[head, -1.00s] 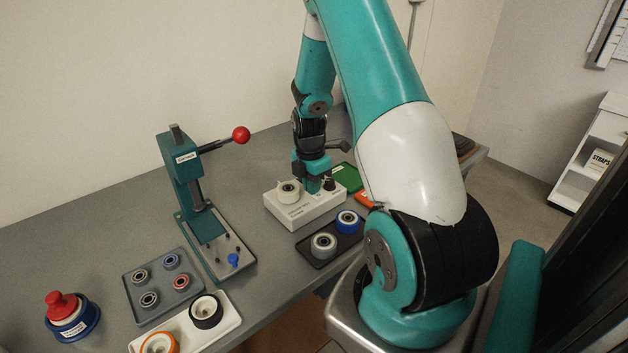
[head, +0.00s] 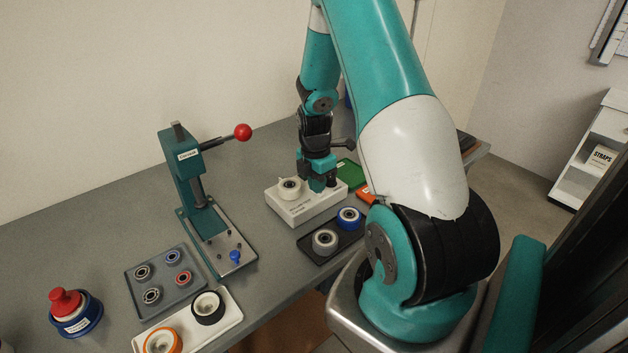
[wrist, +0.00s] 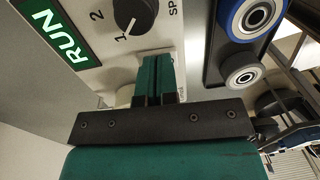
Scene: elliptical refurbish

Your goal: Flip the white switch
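The white control box (head: 308,207) stands on the bench in the head view, with a white wheel (head: 290,188) on its top. The wrist view shows part of its face (wrist: 105,52), with a black dial (wrist: 135,12) marked 1 and 2. My gripper (head: 318,187) points down over the right part of the box. In the wrist view its teal fingers (wrist: 156,76) lie together, shut, with nothing visible between them. I cannot make out the white switch clearly; a pale rounded shape (wrist: 125,94) beside the fingers is partly hidden. Contact with the box is unclear.
A green RUN tray (wrist: 57,34) lies beside the box. A black tray (head: 322,253) with a grey wheel (head: 325,241) and a blue wheel (head: 348,217) stands in front. A teal press (head: 188,180) with a red-knobbed lever stands left. Bearings fill a grey tray (head: 198,293).

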